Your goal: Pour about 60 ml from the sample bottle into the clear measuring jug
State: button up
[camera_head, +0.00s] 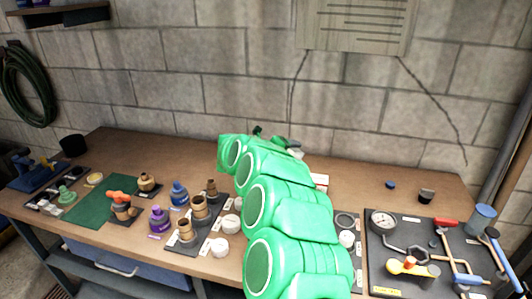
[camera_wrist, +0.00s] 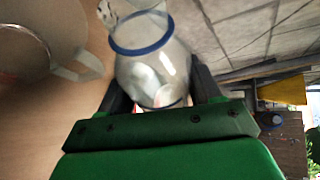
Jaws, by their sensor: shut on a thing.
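In the wrist view a clear, rounded bottle with a blue ring at its neck (camera_wrist: 152,72), which looks like the sample bottle, sits between the dark fingers of my gripper (camera_wrist: 160,88). The gripper is shut on it. The bottle's mouth faces the top of the picture; I cannot tell its exact tilt or the liquid level inside. At the left edge of the wrist view is part of a large clear vessel with a pale handle (camera_wrist: 75,73), likely the measuring jug, apart from the bottle. In the head view my green arm hides the bottle and jug.
The wooden workbench (camera_head: 330,200) stands against a block wall. Left of my arm are a green mat (camera_head: 103,205), a purple bottle (camera_head: 159,219) and a blue bottle (camera_head: 179,193). A dark tool board with a gauge (camera_head: 383,220) lies right. Bare bench shows at back left.

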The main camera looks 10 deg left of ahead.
jog(key=shift+w+a+r+m+y, duration=0.15)
jog(key=shift+a+r+m+y, duration=0.2)
jog(key=shift+m+y, duration=0.4)
jog(key=shift+w+a+r+m+y, duration=0.15)
jog(key=shift+a+m+y, duration=0.1)
jog(key=shift+a+m, duration=0.15)
jog(key=shift+a+r+m+t+y, duration=0.1)
jog(key=shift+r+m+t+y, duration=0.1)
jog(key=shift+m+t+y, duration=0.35)
jog(key=shift+d+f+m+y, duration=0.3)
jog(key=shift+f+m+y, duration=0.3)
jog(key=shift+m, duration=0.2)
jog(key=shift+d+m+y, duration=0.15)
jog(key=shift+m+y, duration=0.1)
jog(key=shift+m, duration=0.05)
jog(key=shift+d+r+m+t+y, duration=0.3)
jog(key=shift+r+m+t+y, duration=0.15)
jog(key=shift+m, duration=0.25)
jog(key=shift+d+f+m+t+y, duration=0.25)
jog(key=shift+m+t+y, duration=0.1)
jog(key=shift+m, duration=0.15)
jog(key=shift+r, duration=0.1)
